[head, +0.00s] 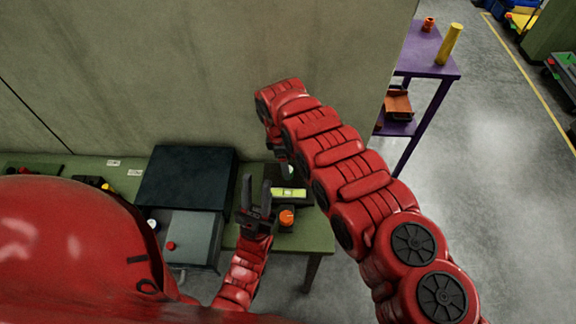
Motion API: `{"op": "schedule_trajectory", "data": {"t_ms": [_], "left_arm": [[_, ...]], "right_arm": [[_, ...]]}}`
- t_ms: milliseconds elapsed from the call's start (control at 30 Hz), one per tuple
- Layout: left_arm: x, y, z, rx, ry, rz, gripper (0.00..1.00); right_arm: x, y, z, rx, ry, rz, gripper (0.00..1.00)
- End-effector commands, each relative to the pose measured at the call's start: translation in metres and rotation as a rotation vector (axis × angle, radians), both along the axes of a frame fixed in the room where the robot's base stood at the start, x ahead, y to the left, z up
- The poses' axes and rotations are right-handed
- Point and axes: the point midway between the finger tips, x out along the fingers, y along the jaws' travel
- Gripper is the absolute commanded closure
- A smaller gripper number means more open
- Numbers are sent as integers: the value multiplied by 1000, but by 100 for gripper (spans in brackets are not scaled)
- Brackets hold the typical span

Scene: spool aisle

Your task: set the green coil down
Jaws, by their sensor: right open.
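A small dark green round thing (287,172) sits on the green workbench (317,232), below the end of my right arm. It may be the green coil, but it is too small and partly covered to be sure. My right gripper (279,155) points down just above it, mostly hidden by its own arm; its jaws are open. My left gripper (257,193) is left of and nearer than the green thing, its two dark fingers upright and apart with nothing seen between them.
A yellow-green level-like block (290,194) and an orange-topped item (287,218) lie right of my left gripper. A black box (187,178) and grey box (190,238) stand left. A wall (190,70) rises behind. A purple shelf (425,55) with a yellow cylinder (449,44) stands right.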

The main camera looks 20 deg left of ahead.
Motion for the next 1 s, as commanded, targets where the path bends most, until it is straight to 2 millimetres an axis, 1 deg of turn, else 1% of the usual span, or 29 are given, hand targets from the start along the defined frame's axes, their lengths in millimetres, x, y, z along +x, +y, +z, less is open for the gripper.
{"op": "schedule_trajectory", "data": {"t_ms": [33, 233, 300, 500, 667, 1000], "left_arm": [[0, 0, -3, 0, 0, 0, 68], [0, 0, -17, 0, 0, 0, 68], [0, 0, -20, 0, 0, 0, 68], [0, 0, -28, 0, 0, 0, 68], [0, 0, -28, 0, 0, 0, 68], [0, 0, -28, 0, 0, 0, 68]], "right_arm": [[2, 0, 9, -1, -4, 0, 27], [0, 5, 43, -1, -4, -1, 27], [1, 7, 58, 1, -8, -1, 27], [-1, 10, 84, -1, -4, -2, 27], [-2, 11, 92, 0, -3, -1, 27], [-2, 11, 92, 0, -2, -1, 27]]}}
